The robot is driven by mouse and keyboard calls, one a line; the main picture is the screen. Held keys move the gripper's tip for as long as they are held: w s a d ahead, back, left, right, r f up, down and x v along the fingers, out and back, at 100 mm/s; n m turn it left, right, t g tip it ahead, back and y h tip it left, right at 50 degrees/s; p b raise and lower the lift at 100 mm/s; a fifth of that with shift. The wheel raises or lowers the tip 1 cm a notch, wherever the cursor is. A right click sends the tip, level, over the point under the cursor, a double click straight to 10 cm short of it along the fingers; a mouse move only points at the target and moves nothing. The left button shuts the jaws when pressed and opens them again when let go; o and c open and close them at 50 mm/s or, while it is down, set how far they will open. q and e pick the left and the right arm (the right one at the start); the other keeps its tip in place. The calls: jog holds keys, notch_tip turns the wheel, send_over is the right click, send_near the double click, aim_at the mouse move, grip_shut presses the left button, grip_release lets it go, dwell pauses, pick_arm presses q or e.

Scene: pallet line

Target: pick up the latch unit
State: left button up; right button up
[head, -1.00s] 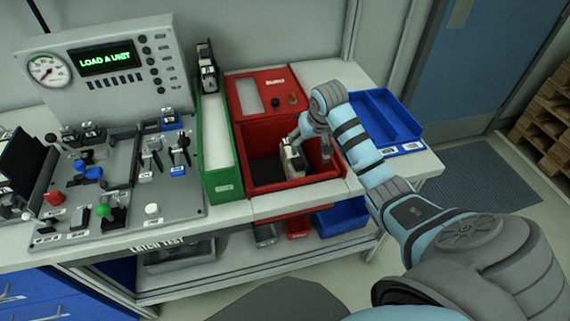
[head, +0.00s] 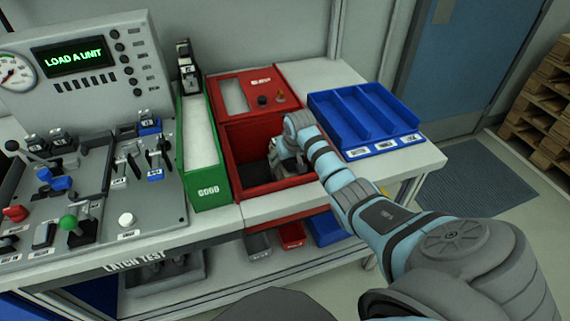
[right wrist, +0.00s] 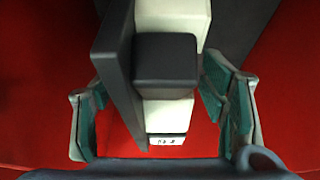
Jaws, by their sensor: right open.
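In the right wrist view, a latch unit (right wrist: 168,62) with a cream body, a dark block and a dark side plate stands between my right gripper's fingers (right wrist: 162,112). The fingers are apart, one on each side of it, with visible gaps. In the head view, my right gripper (head: 286,160) is down inside the red bin (head: 242,150), and the hand and arm hide most of this unit. Another latch unit (head: 187,66), dark and pale, stands at the back end of the green GOOD tray (head: 209,192). My left gripper is not in view.
The red bin's walls surround my right gripper. A blue divided tray (head: 362,118) stands to the right. The test panel (head: 150,205) with levers and buttons is at left, below a display (head: 75,57) reading LOAD A UNIT. Bare bench top lies behind the blue tray.

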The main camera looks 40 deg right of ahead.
jog(key=b+x, duration=0.1)
jog(key=x, duration=0.1)
jog(key=shift+w+f, duration=0.1)
jog(key=shift+f, duration=0.35)
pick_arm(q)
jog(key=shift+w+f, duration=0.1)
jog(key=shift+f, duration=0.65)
pick_arm(e)
jog(key=shift+w, duration=0.1)
jog(key=shift+r, duration=0.15)
jog(key=c, duration=1.6)
jog(key=shift+o, duration=0.2)
pick_arm(q)
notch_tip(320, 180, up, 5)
jog(key=p, duration=0.5)
pick_arm(e)
notch_tip(320, 180, up, 20)
